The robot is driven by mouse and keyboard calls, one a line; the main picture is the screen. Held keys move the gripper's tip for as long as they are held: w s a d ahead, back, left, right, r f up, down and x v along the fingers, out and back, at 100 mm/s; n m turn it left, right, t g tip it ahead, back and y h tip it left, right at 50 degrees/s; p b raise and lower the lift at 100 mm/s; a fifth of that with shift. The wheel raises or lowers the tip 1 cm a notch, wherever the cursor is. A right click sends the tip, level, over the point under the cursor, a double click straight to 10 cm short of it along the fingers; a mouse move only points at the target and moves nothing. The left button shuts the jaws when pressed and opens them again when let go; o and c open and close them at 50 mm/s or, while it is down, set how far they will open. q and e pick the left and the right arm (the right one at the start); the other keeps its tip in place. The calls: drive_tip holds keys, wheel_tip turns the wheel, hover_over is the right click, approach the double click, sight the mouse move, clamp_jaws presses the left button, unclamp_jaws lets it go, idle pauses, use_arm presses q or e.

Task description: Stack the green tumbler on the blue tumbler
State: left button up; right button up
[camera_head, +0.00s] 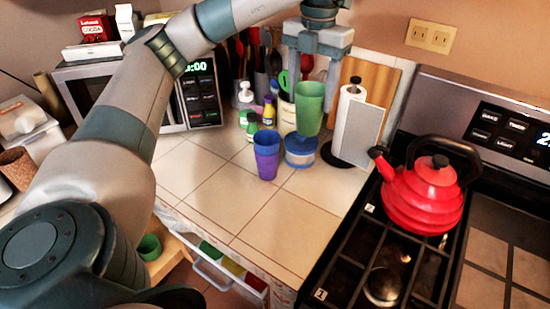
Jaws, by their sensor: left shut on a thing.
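The green tumbler (309,112) is held upright in my left gripper (313,80), which points down with its fingers on either side of the tumbler's upper part. The tumbler is in the air above the counter, in front of the utensils. The blue tumbler (267,156), blue-violet in colour, stands upright on the tiled counter (222,194). It is lower and to the left of the green tumbler in the picture, and the two are apart. My right gripper is not in view.
A blue-lidded container (300,153) stands right of the blue tumbler. Small bottles (269,111) and a paper towel holder (352,125) are behind. A red kettle (423,190) sits on the stove at the right. The front counter is clear. An open drawer (213,276) is below.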

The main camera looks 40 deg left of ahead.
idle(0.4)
use_arm(q)
drive_tip(key=s+a+f+p, duration=0.1)
drive_tip(key=a+f+p, duration=0.3)
drive_tip(key=a+f, duration=0.3)
drive_tip(key=a, duration=0.4)
drive_tip(key=shift+s+a, duration=0.3)
drive_tip(key=shift+s, duration=0.1)
drive_tip(key=shift+p, duration=0.3)
wheel_tip(320, 180, down, 4)
drive_tip(key=shift+p, duration=0.95)
